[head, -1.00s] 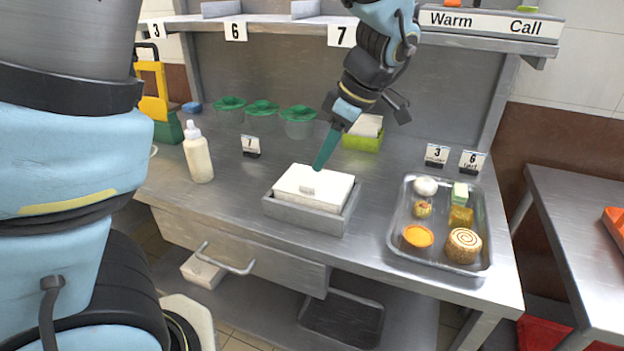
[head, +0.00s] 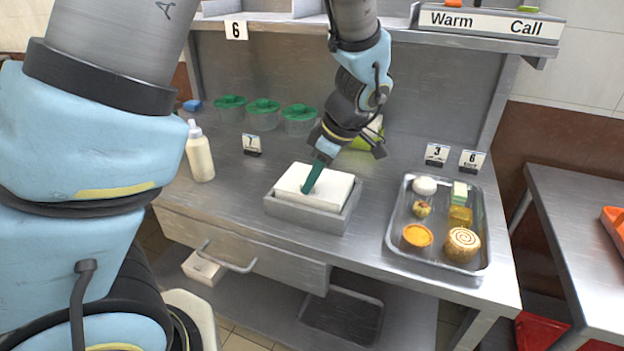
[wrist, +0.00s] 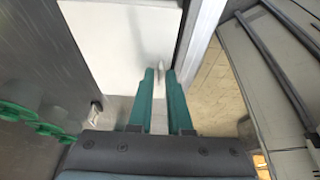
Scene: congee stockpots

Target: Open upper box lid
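The upper box (head: 332,187) is white with a flat, closed top and sits in a shallow grey holder (head: 305,218) on the steel counter. Its white top also fills the upper middle of the wrist view (wrist: 115,40). My gripper (head: 308,191) points down at the front part of the top with its teal fingers. In the wrist view, the fingers (wrist: 161,75) are a little apart, with a small pale tab (wrist: 160,66) at the box's edge between their tips. I see no clear grip on the tab. In the head view the fingers hide the tab.
A metal tray of food (head: 394,240) lies to the right, a white bottle (head: 199,155) to the left. Green-lidded containers (head: 264,110) and a green holder (head: 368,138) stand behind. A drawer handle (head: 232,262) juts out below the counter. Another white box (head: 203,268) is lower down.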

